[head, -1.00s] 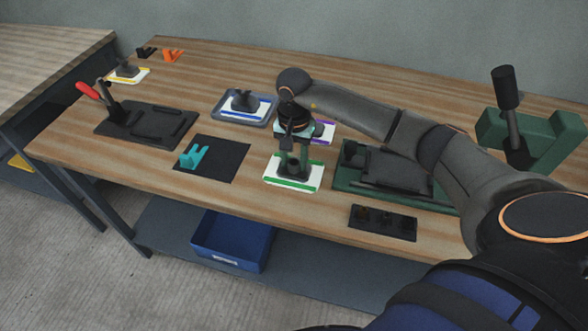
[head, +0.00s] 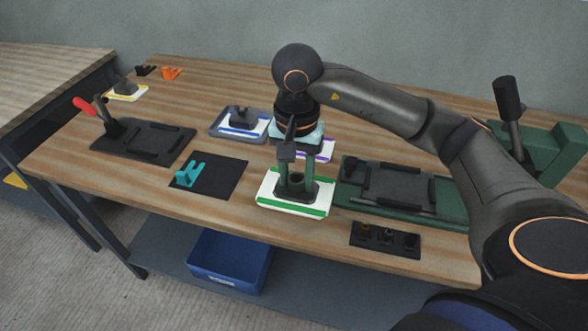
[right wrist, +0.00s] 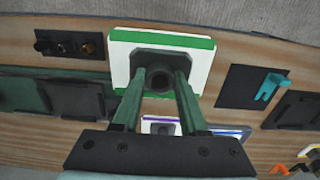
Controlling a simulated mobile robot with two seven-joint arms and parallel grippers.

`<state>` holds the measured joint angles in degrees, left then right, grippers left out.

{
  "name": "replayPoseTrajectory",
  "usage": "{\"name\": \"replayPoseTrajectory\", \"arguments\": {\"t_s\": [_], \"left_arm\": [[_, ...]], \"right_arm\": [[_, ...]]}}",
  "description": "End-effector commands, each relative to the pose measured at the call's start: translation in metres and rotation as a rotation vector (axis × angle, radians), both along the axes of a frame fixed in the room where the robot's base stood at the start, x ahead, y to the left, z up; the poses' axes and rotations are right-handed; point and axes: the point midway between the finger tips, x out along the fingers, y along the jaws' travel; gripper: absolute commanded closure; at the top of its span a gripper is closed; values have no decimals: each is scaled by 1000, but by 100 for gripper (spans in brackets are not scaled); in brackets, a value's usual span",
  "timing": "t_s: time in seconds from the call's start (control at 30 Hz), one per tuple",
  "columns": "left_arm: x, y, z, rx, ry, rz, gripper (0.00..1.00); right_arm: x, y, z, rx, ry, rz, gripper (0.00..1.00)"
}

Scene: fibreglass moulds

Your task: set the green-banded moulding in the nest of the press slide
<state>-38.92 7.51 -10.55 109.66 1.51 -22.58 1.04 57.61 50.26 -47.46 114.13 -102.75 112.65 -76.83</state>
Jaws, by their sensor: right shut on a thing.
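The green-banded moulding (head: 271,193) is a white plate with a green band and a dark raised block with a round socket. My right gripper (head: 296,181) is shut on this block from above and holds the plate nearly level, apparently just above the table. In the right wrist view the moulding (right wrist: 197,60) sits between the green finger pads (right wrist: 160,82). The green press (head: 540,150) stands at the right with a black-topped lever. Its slide (head: 397,187), with a dark recessed nest between raised edges, looks empty and lies right of the moulding. My left gripper is out of view.
A black plate with several small knobs (head: 385,238) lies in front of the slide. A purple-banded piece (head: 322,150) is behind my gripper. Left are a blue-banded piece in a tray (head: 238,122), a teal piece on a black mat (head: 217,183) and a red-handled clamp (head: 140,140).

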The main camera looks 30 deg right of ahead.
Motion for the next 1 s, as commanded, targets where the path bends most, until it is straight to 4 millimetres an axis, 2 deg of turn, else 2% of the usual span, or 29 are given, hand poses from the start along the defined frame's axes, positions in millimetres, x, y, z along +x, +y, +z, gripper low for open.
{"name": "replayPoseTrajectory", "arguments": {"t_s": [0.13, 0.3, 0.63, 0.77, 1.0], "left_arm": [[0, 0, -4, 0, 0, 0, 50], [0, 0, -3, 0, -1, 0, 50], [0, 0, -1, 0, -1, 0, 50], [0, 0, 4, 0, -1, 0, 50], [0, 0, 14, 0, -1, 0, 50]], "right_arm": [[-19, 11, 10, 0, -4, 3, 100], [-32, 19, 18, 2, -4, 0, 100], [-35, 24, 19, 1, 0, 47, 100], [-32, 29, 16, 4, 1, 197, 100], [-25, 42, 4, 4, 1, 579, 100]]}}
